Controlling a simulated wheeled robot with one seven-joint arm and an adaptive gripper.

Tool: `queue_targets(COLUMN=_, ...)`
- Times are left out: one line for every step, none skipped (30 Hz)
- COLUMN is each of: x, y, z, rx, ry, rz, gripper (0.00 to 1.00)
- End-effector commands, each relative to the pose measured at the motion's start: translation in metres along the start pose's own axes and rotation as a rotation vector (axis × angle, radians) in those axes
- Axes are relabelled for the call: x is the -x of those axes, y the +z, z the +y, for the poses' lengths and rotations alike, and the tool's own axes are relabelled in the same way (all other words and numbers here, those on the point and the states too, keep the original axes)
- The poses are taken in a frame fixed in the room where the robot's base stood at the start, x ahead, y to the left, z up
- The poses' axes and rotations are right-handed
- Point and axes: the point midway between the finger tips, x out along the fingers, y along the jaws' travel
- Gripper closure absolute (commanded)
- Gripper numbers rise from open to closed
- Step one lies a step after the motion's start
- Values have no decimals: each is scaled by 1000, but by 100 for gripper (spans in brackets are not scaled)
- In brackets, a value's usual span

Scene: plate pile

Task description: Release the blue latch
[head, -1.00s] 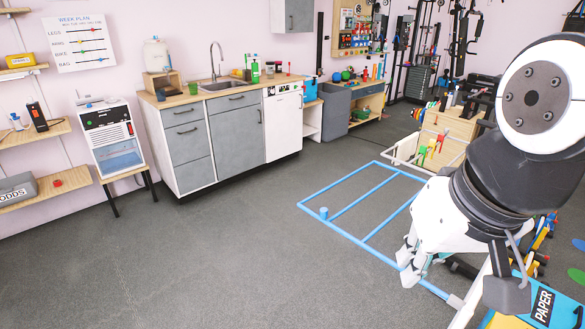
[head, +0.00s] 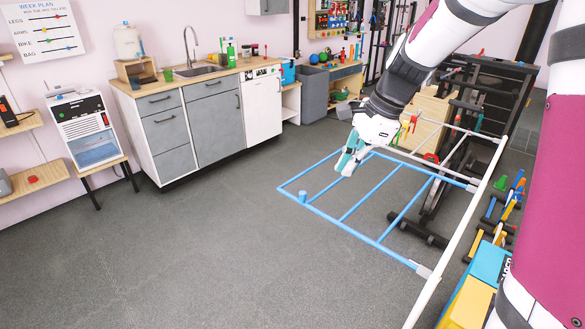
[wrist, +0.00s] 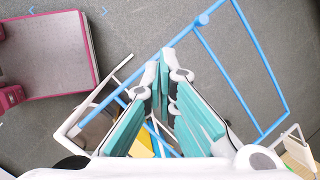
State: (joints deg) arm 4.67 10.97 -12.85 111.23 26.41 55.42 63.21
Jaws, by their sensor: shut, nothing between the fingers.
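A blue ladder-like frame (head: 345,218) extends left from a white rail. A short blue peg (head: 303,197) stands on its left bar and seems to be the blue latch. The peg also shows in the wrist view as a blue knob (wrist: 203,19) at the top. My gripper (head: 346,172) is shut and empty at the frame's far bar, to the right of the peg and apart from it. In the wrist view my gripper (wrist: 166,76) has its fingertips below and left of the knob. Whether a finger touches the far bar, I cannot tell.
A blue and yellow box (head: 480,285) is at the lower right. Grey cabinets (head: 225,120) line the wall. The floor at left (head: 190,250) is clear.

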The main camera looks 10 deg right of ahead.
Motion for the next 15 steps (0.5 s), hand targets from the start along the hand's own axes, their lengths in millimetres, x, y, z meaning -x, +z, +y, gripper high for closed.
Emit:
queue_targets(x=-9, y=-8, z=-9, rx=-73, ry=8, rz=-2, gripper=100)
queue_targets(x=-13, y=-12, z=-14, rx=-116, ry=10, rz=-5, gripper=100)
queue_targets(x=-19, y=-18, z=-20, rx=-169, ry=11, rz=-7, gripper=100)
queue_targets(x=-23, y=-21, z=-24, rx=-207, ry=13, rz=-9, gripper=100)
queue_targets(x=-27, y=-25, z=-28, rx=-241, ry=14, rz=-10, gripper=100)
queue_targets(x=-31, y=-29, z=-33, rx=-281, ry=16, rz=-11, gripper=100)
queue_targets(x=-34, y=-32, z=-36, rx=-310, ry=17, rz=-12, gripper=100)
queue_targets(x=-37, y=-34, z=-39, rx=-334, ry=17, rz=-13, gripper=100)
queue_targets(x=-41, y=-38, z=-41, rx=-362, ry=18, rz=-13, gripper=100)
queue_targets(x=-43, y=-39, z=-43, rx=-379, ry=19, rz=-13, gripper=100)
queue_targets(x=-44, y=-41, z=-45, rx=-394, ry=19, rz=-13, gripper=100)
queue_targets(x=-46, y=-42, z=-46, rx=-408, ry=19, rz=-14, gripper=100)
queue_targets(x=-47, y=-43, z=-47, rx=-416, ry=19, rz=-15, gripper=100)
queue_targets(x=-48, y=-44, z=-48, rx=-423, ry=19, rz=-15, gripper=100)
queue_targets(x=-48, y=-44, z=-48, rx=-428, ry=19, rz=-15, gripper=100)
